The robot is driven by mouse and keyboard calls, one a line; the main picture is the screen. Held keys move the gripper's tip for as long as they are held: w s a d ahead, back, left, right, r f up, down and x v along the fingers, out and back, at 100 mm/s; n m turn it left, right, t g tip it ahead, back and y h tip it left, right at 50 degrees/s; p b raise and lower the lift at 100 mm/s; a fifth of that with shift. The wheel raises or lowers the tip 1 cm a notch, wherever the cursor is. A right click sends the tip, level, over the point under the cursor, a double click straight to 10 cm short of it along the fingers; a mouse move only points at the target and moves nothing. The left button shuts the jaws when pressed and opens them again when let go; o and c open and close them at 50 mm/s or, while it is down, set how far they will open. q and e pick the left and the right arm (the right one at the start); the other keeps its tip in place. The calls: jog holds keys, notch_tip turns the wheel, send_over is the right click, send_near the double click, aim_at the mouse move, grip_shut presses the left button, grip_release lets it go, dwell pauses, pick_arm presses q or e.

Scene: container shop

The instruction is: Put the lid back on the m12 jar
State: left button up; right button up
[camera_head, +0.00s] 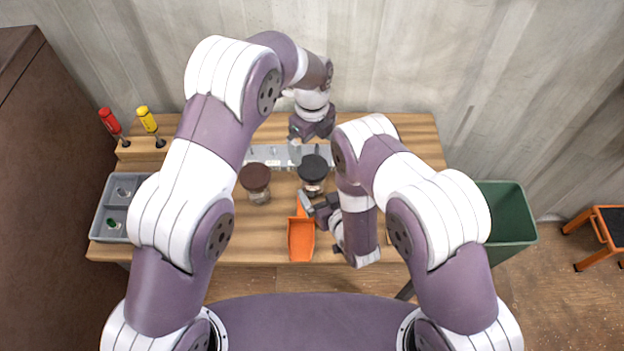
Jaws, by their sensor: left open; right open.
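Two clear jars stand on the wooden bench: one (259,198) under a brown lid (255,177), and one (313,188) to its right under a black lid (313,168). No label is readable, so I cannot tell which is the m12 jar, or how firmly either lid sits. My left gripper (311,141) is open above the back of the bench, behind the black lid, and points down. My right gripper (309,206) is open just in front of the black-lidded jar, near the orange scoop; I cannot tell whether it touches either.
The orange scoop (301,242) lies at the bench's front. A grey metal strip (262,153) runs behind the jars. A grey divided tray (110,232) is at the left; red (110,121) and yellow (147,119) screwdrivers stand behind it. A green bin (510,215) is at the right.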

pick_arm(q)
jog(key=shift+s, duration=0.1)
pick_arm(e)
jog(key=x, duration=0.7)
jog(key=shift+w+f, duration=0.1)
pick_arm(q)
jog(key=shift+d+r, duration=0.1)
jog(key=shift+s, duration=0.1)
